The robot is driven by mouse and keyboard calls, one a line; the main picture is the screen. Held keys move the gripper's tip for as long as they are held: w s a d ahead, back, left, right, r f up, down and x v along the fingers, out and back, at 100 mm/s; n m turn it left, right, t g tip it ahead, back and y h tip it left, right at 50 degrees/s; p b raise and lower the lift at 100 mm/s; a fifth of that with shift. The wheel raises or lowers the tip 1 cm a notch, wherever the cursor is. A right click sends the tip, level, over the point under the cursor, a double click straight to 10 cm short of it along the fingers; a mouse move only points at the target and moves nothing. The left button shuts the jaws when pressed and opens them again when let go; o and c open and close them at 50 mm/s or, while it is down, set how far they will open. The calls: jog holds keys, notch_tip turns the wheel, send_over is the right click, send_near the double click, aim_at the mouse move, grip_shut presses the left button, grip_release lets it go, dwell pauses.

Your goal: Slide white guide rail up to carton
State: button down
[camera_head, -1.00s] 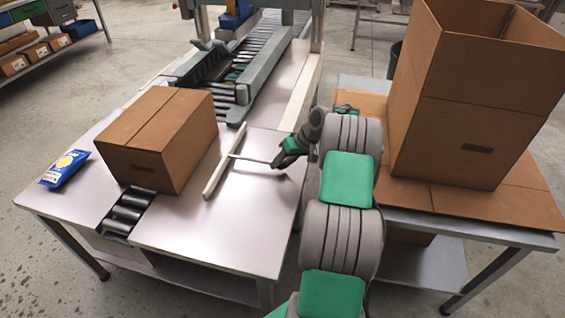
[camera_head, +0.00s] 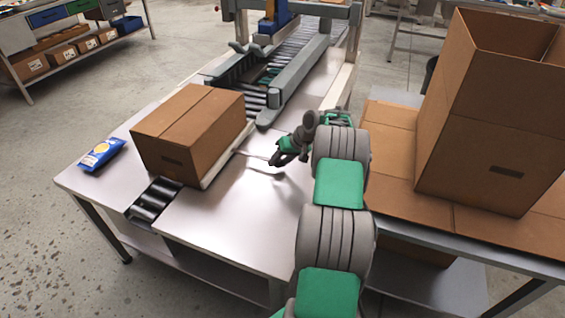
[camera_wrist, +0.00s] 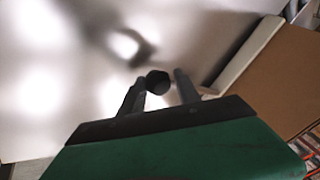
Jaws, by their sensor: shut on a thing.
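The closed brown carton (camera_head: 187,132) sits on the steel table, left of my gripper; part of it shows in the wrist view (camera_wrist: 287,82). The white guide rail (camera_head: 228,158) lies along the carton's right side, roughly parallel and right up close; I cannot tell whether a thin gap is left. It also shows in the wrist view (camera_wrist: 243,57). A thin rod (camera_head: 256,156) runs from the rail toward my gripper (camera_head: 276,160). My gripper is shut on the rod's dark round knob (camera_wrist: 158,83), just above the table.
A blue packet (camera_head: 97,154) lies left of the carton. Rollers (camera_head: 155,201) show in front of it, and a roller conveyor (camera_head: 262,85) runs behind. A tall open box (camera_head: 480,150) stands on cardboard on the right-hand table. The steel surface (camera_head: 235,225) in front is clear.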

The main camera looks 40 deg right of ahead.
jog(key=shift+w+d+r, duration=0.15)
jog(key=shift+d+r, duration=0.1)
jog(key=shift+d, duration=0.1)
jog(key=c, duration=1.1)
grip_release()
jog(key=shift+d, duration=0.1)
jog(key=shift+o, duration=0.5)
jog(key=shift+a+f, duration=0.15)
jog(key=shift+a, duration=0.05)
jog(key=v, duration=0.7)
jog(key=shift+r, duration=0.3)
jog(key=shift+d, duration=0.1)
